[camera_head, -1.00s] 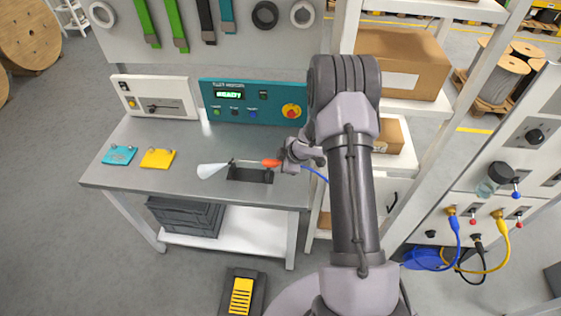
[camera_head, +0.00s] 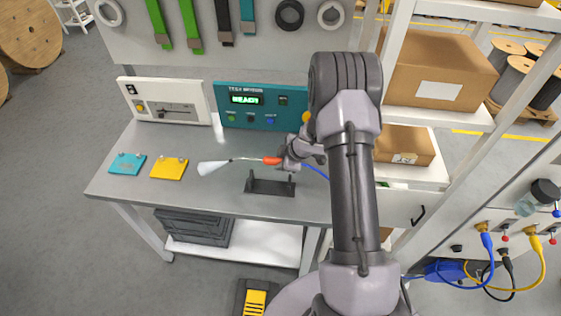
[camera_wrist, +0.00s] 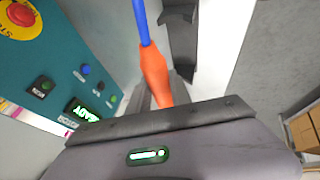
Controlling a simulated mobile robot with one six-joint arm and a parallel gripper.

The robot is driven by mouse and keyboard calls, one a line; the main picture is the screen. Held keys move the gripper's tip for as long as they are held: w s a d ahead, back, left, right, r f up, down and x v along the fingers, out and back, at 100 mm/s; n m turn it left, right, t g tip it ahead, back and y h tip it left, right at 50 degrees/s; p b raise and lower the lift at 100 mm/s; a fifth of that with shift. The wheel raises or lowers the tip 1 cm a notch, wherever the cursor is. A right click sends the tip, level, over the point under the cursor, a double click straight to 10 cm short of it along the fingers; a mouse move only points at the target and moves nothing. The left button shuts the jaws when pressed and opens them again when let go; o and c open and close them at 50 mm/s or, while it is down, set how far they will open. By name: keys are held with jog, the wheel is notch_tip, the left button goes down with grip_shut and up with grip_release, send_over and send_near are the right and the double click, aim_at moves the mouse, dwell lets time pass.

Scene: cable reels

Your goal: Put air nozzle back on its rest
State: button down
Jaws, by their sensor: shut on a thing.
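My gripper (camera_head: 287,160) is shut on the handle's right end, and the nozzle lies nearly level across the picture. The rest, a dark bracket with upright ends (camera_head: 270,187), stands on the bench just below the nozzle in the head view. The nozzle appears apart from it.
The teal control panel (camera_head: 240,117) stands behind the nozzle, close to my gripper. A white panel (camera_head: 165,100) is left of it. Teal (camera_head: 127,163) and yellow (camera_head: 169,168) plates lie on the left of the grey bench (camera_head: 215,195). Shelves with boxes (camera_head: 435,60) stand right.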

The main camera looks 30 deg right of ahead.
notch_tip(320, 180, down, 2)
jog(key=shift+s+f+b, duration=0.15)
jog(key=shift+b, duration=0.9)
jog(key=shift+f+b, duration=1.4)
jog(key=shift+f, duration=0.25)
jog(key=shift+f, duration=0.25)
jog(key=shift+f+b, duration=0.9)
jog(key=shift+f, duration=0.2)
jog(key=shift+f, duration=0.1)
jog(key=shift+f+b, duration=0.75)
jog(key=shift+f, duration=0.25)
